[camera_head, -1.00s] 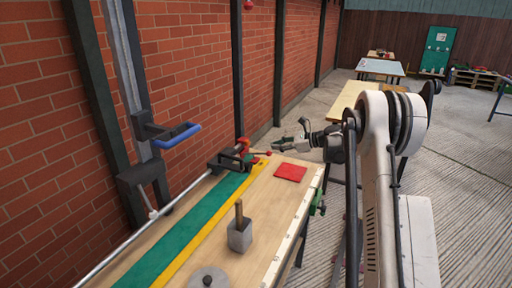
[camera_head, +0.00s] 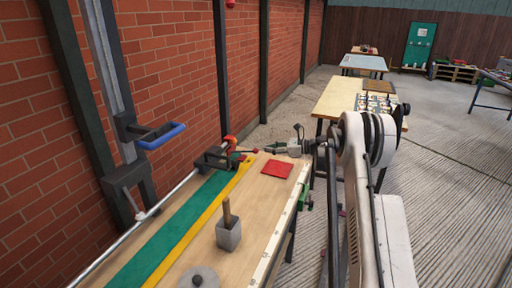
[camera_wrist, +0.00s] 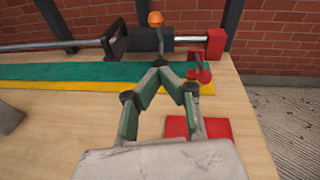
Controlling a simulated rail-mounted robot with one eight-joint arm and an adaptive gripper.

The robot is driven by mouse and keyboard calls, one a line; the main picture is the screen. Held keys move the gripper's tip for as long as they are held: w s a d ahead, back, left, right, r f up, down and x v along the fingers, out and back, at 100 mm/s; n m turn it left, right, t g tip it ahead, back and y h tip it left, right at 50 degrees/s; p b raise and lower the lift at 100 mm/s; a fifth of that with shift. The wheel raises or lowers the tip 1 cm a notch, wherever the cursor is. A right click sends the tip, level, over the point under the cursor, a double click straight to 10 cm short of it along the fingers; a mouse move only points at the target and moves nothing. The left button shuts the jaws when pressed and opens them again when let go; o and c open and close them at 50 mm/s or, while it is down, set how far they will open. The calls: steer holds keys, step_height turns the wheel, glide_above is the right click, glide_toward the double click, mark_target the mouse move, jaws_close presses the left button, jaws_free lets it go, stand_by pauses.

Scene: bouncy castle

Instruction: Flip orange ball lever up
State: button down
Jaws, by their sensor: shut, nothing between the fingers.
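The orange ball (camera_wrist: 155,19) sits on top of a black cylindrical body (camera_wrist: 150,40) mounted on a metal rod along the wall side of the bench. The same mechanism (camera_head: 213,158) shows at the bench's far end in the head view. My gripper (camera_wrist: 174,72) is shut and empty. Its green-sided fingers point toward the mechanism, just below and right of the ball in the wrist view, and look apart from it. In the head view my gripper (camera_head: 264,150) is to the right of the mechanism.
A red block (camera_wrist: 215,43) ends the cylinder, and a small red part (camera_wrist: 201,70) stands near my fingertips. A red square (camera_head: 277,169) lies on the bench. A grey block holder (camera_head: 229,235) stands nearer. The brick wall (camera_head: 175,80) bounds the left.

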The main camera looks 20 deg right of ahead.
steer(key=r+p+x, duration=0.1)
steer(key=r+x, duration=0.1)
steer(key=x, duration=1)
steer(key=shift+a+r, duration=0.25)
steer(key=shift+a, duration=0.05)
